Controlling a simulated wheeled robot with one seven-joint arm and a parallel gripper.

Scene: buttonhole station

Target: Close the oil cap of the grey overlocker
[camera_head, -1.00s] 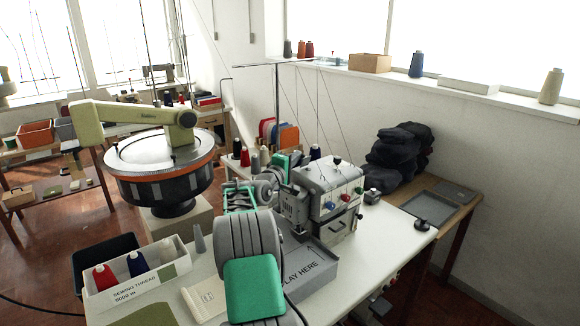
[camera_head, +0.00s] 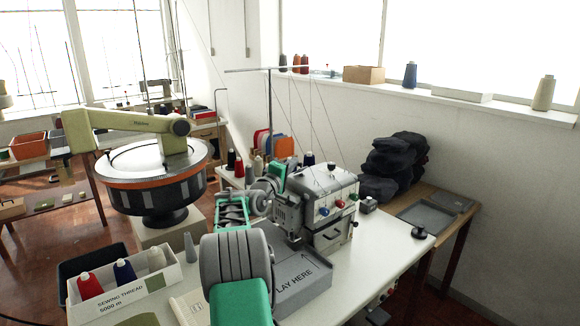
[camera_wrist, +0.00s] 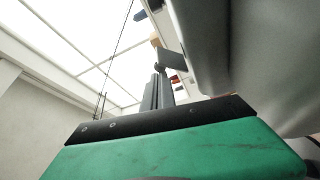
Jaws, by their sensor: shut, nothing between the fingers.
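The grey overlocker (camera_head: 322,200) stands on the white table, with coloured dials on its front. A small dark knob-like part (camera_head: 331,167) shows on its top; I cannot tell whether it is the oil cap or how the cap stands. My arm reaches along the overlocker's left side, and its green wrist part (camera_head: 279,176) is beside the machine's upper left. In the wrist view, my gripper (camera_wrist: 159,76) has its dark fingers together and empty. A smooth grey surface (camera_wrist: 262,60), close on the right there, seems to be the machine's body. The fingertips are hard to make out in the head view.
A grey "LAY HERE" tray (camera_head: 303,283) lies before the overlocker. A white thread box (camera_head: 125,292) is at the front left. A thread stand (camera_head: 270,110) with thin threads rises behind the machine. Dark folded cloth (camera_head: 393,165) is piled behind right.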

